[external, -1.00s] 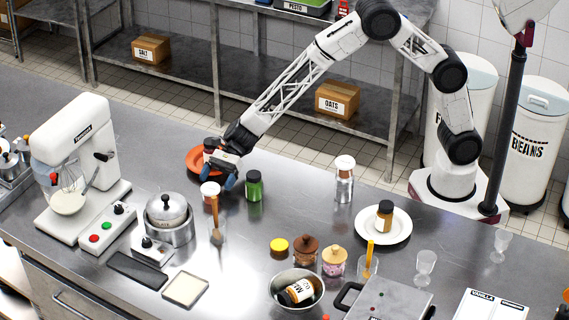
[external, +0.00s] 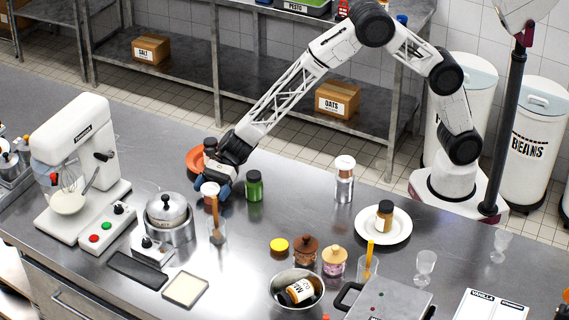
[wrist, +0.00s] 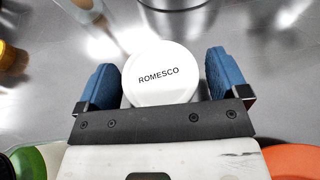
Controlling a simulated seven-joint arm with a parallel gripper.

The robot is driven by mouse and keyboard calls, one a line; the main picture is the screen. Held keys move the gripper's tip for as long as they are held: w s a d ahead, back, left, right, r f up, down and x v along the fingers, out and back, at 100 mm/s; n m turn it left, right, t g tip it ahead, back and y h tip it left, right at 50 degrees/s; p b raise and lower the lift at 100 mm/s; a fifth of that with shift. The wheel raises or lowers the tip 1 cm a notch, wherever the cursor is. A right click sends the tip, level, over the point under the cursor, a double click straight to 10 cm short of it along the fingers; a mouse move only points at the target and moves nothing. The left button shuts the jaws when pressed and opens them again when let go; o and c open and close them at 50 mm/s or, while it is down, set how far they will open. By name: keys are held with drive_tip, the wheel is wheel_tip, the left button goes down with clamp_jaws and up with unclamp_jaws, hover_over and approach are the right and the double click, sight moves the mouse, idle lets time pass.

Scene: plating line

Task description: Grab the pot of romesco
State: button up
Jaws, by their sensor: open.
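The pot of romesco (wrist: 160,76) has a white lid lettered ROMESCO. In the wrist view it lies between the two blue fingers of my gripper (wrist: 162,80), with a narrow gap showing on each side. In the external view the pot (external: 210,190) stands on the steel counter at left of centre, and my gripper (external: 212,191) is down around it. My gripper is open, with a finger on either side of the pot. The lower part of the pot is mostly hidden in the wrist view.
A green jar (external: 254,187) stands close on the right. An orange-red plate (external: 194,160) with a dark-lidded jar (external: 210,146) is just behind. A glass with a wooden-handled tool (external: 217,232) stands just in front. The counter left of the pot is fairly clear.

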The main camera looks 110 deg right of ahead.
sight(211, 187)
drive_tip(key=shift+c, duration=0.4)
drive_tip(key=c, duration=0.8)
drive_tip(key=shift+r, duration=0.1)
drive_tip(key=shift+r, duration=4.95)
